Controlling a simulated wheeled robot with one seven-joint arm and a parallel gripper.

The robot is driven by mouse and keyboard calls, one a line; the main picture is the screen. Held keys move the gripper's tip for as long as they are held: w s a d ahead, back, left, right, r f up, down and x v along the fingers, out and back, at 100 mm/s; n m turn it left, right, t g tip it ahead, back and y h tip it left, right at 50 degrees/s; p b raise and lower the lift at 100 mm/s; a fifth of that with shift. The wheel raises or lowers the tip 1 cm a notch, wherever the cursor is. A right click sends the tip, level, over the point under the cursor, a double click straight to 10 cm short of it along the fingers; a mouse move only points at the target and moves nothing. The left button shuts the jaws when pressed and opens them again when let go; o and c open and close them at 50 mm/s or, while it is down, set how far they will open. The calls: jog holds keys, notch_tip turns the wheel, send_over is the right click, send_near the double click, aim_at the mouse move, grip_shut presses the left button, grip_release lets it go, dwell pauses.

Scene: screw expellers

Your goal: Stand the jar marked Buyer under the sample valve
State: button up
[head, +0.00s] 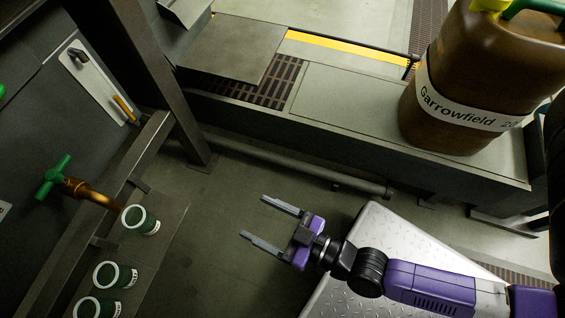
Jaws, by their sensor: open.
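The sample valve (75,188), with a green handle and a brass spout bent downward, sticks out from the dark panel at the left. Three dark green jars with white rims and pale labels stand in a row on a narrow ledge below and right of it. The far jar (141,221) is closest to the spout tip; I cannot tell whether it is directly under it. The middle jar (115,276) and the near jar (97,307) stand closer to me. No label is legible, so I cannot tell which is Buyer. My gripper (252,217) is open and empty, right of the jars, fingers pointing left.
The jar ledge (165,235) has bare room on its right. A dark upright post (150,70) rises behind it. A large brown jug labelled Garrowfield (455,100) stands on a grey bench at the right. A pipe (290,165) runs low along the bench.

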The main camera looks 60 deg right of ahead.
jog(key=s+d+r+g+h, duration=0.1)
jog(key=s+d+r, duration=0.2)
jog(key=s+r, duration=0.2)
jog(key=s+d+r+m+g+h, duration=0.1)
jog(key=s+d+r, duration=0.2)
jog(key=s+r, duration=0.3)
jog(key=shift+r, duration=0.7)
notch_tip(320, 180, up, 31)
jog(key=p, duration=3)
jog(key=shift+f+p, duration=0.2)
jog(key=shift+p, duration=0.15)
jog(key=shift+c, duration=0.3)
